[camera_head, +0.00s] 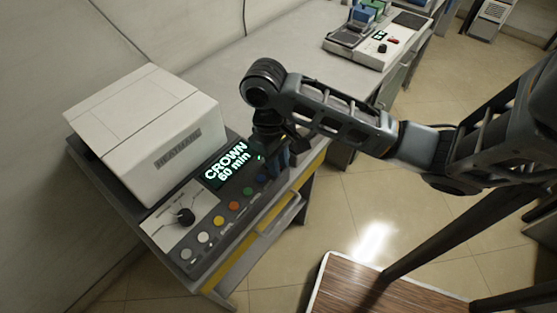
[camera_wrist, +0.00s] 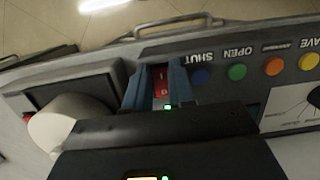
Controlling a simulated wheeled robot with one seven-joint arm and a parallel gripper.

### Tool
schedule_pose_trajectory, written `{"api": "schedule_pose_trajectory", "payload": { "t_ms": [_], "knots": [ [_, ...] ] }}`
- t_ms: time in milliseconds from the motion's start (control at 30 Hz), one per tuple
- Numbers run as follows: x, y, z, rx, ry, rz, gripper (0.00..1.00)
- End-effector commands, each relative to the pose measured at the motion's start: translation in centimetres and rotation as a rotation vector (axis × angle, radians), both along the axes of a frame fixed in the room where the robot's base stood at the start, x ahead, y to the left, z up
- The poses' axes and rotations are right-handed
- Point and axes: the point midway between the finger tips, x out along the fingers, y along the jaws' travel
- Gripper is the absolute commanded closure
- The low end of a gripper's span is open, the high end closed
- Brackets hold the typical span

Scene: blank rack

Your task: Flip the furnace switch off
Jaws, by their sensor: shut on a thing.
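The furnace (camera_head: 160,130) is a pale box marked HEATMANN on a grey base, with a lit display reading CROWN 60 min. The red furnace switch (camera_wrist: 161,84) is on its panel, beside the blue button, in the wrist view. The blue fingers of my gripper (camera_wrist: 159,82) stand on both sides of the switch, shut on it. In the head view my gripper (camera_head: 275,155) is down at the right end of the furnace panel, and the arm hides the switch. I cannot tell which way the switch is set.
Coloured buttons (camera_head: 234,206) and a black dial (camera_head: 185,216) line the furnace panel. A pale rounded object (camera_wrist: 70,122) is left of the fingers in the wrist view. Another device (camera_head: 375,45) stands further along the bench (camera_head: 245,62). A wood-topped surface (camera_head: 350,290) is at the lower right.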

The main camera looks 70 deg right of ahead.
Motion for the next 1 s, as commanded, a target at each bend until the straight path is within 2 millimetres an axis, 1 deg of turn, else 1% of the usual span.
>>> {"api": "schedule_pose_trajectory", "payload": {
  "t_ms": [33,333,733,767,867,1000],
  "knots": [
    [0.05,0.06,-0.25,0.002,0.022,0.009,1.00],
    [0.67,-0.16,0.16,0.025,0.099,0.001,1.00],
    [0.92,-0.20,0.48,0.028,0.101,-0.004,1.00],
    [0.92,-0.20,0.50,0.028,0.101,-0.004,0.75],
    [0.90,-0.20,0.49,0.028,0.102,-0.004,0.66],
    [0.84,-0.21,0.47,0.028,0.104,-0.004,0.66]
  ]
}}
